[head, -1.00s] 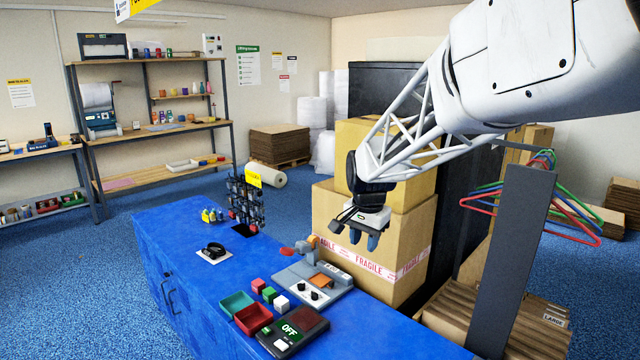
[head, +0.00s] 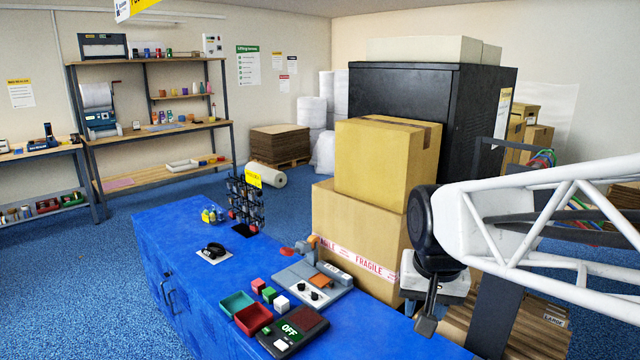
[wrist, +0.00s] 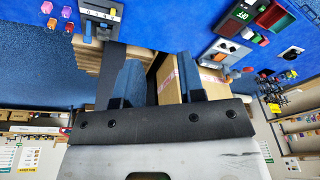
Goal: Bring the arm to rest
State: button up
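My gripper (head: 426,318) hangs at the right of the head view, low beside the stacked cartons and past the right edge of the blue bench. It points downward, and part of it is hidden behind my wrist. In the wrist view its two blue fingers (wrist: 160,78) stand apart with nothing held between them. My white lattice arm reaches in from the right edge of the head view.
The blue bench (head: 185,230) carries a control box with an OFF display (head: 290,332), a red tray (head: 253,319), a green tray (head: 237,303) and a grey device (head: 312,288). Cartons (head: 385,160) stand behind my gripper. Blue floor lies open at left.

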jog(key=s+d+f+n, duration=0.1)
jog(key=s+f+n, duration=0.1)
jog(key=s, duration=0.9)
jog(key=shift+s+d+f, duration=0.2)
jog(key=shift+d+f, duration=0.1)
jog(key=shift+f, duration=0.25)
jog(key=shift+w, duration=0.1)
dwell(1.1)
